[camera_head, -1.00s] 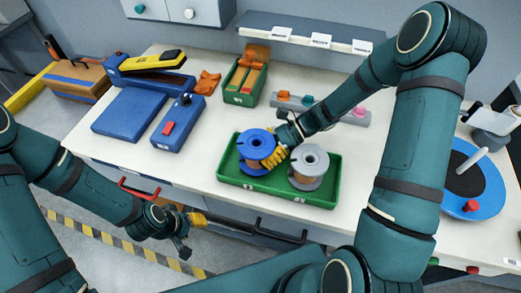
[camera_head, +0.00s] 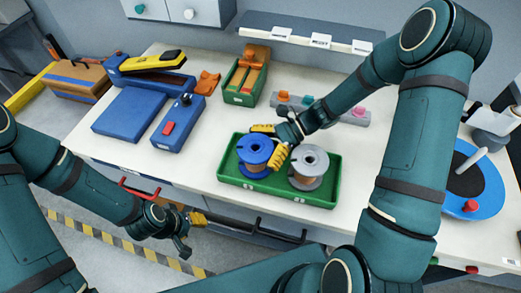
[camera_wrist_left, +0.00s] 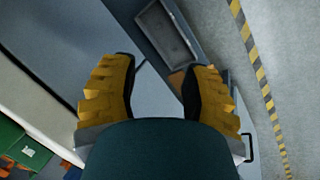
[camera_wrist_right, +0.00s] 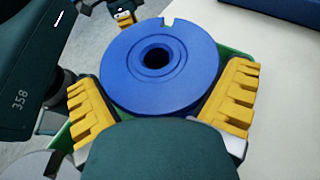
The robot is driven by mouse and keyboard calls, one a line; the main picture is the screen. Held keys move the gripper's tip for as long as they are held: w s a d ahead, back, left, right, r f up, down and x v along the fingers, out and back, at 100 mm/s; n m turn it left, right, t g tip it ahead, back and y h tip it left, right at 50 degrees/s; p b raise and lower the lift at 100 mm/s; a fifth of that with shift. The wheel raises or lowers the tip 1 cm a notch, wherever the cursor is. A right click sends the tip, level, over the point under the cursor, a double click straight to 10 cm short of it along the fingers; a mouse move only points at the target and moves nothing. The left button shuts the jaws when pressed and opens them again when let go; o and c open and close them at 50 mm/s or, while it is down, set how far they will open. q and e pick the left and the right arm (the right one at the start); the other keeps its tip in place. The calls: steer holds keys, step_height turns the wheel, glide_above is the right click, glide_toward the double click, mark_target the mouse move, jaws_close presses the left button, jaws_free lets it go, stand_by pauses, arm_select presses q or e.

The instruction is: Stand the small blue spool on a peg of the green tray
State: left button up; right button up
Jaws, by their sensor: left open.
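The small blue spool (camera_head: 255,149) stands upright in the left half of the green tray (camera_head: 226,178), its flange facing up. The peg under it is hidden, and I cannot tell if one is in its hole. My right gripper (camera_head: 271,142) is open at the spool's far right side. In the right wrist view, its yellow fingers (camera_wrist_right: 162,105) lie on either side of the blue spool (camera_wrist_right: 128,77), spread apart. My left gripper (camera_head: 193,231) is open and empty in front of the table's edge, and also shows in the left wrist view (camera_wrist_left: 157,85).
A grey spool (camera_head: 309,160) stands in the tray's right half, close to the blue one. A green bin (camera_head: 240,98) and a rack with colored pegs (camera_head: 340,115) are behind. Blue boxes (camera_head: 178,125) stand left. The white tabletop left of the tray is clear.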

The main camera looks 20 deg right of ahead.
step_height(320, 180, up, 9)
steer(key=shift+r, duration=0.1)
stand_by(0.7)
